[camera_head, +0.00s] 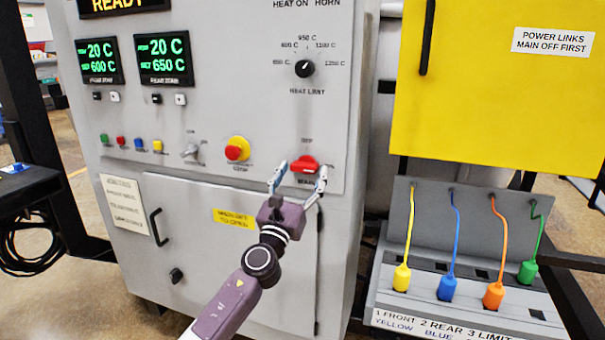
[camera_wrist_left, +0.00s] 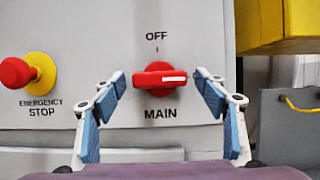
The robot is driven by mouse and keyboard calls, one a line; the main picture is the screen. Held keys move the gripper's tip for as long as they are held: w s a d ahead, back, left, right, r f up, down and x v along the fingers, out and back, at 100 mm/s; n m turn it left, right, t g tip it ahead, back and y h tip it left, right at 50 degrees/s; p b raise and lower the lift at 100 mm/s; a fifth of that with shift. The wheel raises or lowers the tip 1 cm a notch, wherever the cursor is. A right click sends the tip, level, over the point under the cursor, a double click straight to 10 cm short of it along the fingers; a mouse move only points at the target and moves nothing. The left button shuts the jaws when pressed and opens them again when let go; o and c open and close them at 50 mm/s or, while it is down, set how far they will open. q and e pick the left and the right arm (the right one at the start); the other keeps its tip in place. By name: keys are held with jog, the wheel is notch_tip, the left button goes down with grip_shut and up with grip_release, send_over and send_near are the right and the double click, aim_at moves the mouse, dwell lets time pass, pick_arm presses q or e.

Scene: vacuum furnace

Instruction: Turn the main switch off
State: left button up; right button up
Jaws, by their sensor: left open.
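The main switch (camera_head: 305,164) is a red rotary handle low on the right of the grey furnace panel. In the left wrist view the main switch (camera_wrist_left: 160,79) lies across, with its white pointer mark toward the right. "OFF" is printed above it and "MAIN" below. My left gripper (camera_head: 297,179) is open in front of the switch. In the left wrist view the fingers of my left gripper (camera_wrist_left: 160,85) stand on either side of the handle, with a gap showing on each side. My right gripper is in neither view.
A red emergency stop button (camera_head: 236,150) on a yellow base sits left of the switch. A black heat limit knob (camera_head: 305,68) is above. A yellow cover (camera_head: 480,90) and a sloped box with coloured plugs (camera_head: 447,287) stand to the right.

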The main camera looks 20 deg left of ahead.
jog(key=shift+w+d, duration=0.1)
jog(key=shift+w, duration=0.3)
pick_arm(q)
jog(key=c, duration=1.2)
jog(key=shift+o, duration=0.2)
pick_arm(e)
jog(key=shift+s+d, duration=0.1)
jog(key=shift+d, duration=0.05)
